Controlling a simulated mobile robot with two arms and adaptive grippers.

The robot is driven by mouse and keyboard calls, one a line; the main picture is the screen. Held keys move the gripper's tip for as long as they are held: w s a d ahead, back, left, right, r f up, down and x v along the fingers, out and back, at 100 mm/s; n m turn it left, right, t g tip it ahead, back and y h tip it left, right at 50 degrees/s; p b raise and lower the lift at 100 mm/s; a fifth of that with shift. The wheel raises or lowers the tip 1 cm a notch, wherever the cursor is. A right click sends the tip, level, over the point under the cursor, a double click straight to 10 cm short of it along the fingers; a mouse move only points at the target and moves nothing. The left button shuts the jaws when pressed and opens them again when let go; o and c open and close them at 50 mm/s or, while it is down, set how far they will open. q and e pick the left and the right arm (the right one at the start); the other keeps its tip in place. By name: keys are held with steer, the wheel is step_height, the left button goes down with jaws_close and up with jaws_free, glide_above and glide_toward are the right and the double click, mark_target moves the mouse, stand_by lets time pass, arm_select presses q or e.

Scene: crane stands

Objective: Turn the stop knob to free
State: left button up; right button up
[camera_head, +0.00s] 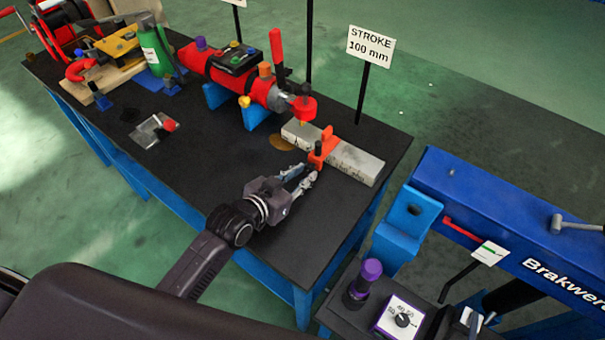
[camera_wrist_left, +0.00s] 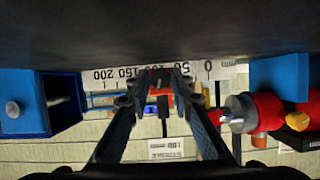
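The orange stop (camera_head: 324,148) straddles the grey scaled bar (camera_head: 355,163) on the black table. A small black knob (camera_head: 318,147) shows on the stop's near side; its setting is too small to read. My left gripper (camera_head: 302,180) is just in front of the stop, its fingers apart and pointing toward it. In the left wrist view the fingertips (camera_wrist_left: 153,88) lie on either side of the red-orange stop (camera_wrist_left: 158,80), with the scale behind. I cannot tell whether they touch the knob. My right gripper is not in view.
A red cylinder unit (camera_head: 232,73) with a red lever stands left of the bar. A sign (camera_head: 370,46) reading "STROKE 100 mm" stands behind. A blue beam (camera_head: 510,220) and a panel with a black dial (camera_head: 403,320) are at right. The table's front left is mostly clear.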

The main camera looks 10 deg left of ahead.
arm_select(q)
jaws_close()
steer(key=shift+a+r+n+h+p, duration=0.1)
steer(key=shift+n+h+p, duration=0.2)
steer(key=shift+n+p, duration=0.2)
steer(key=shift+n+h, duration=0.4)
steer(key=o, duration=0.7)
jaws_free()
steer(key=v, duration=1.2)
steer(key=shift+w+r, duration=0.1)
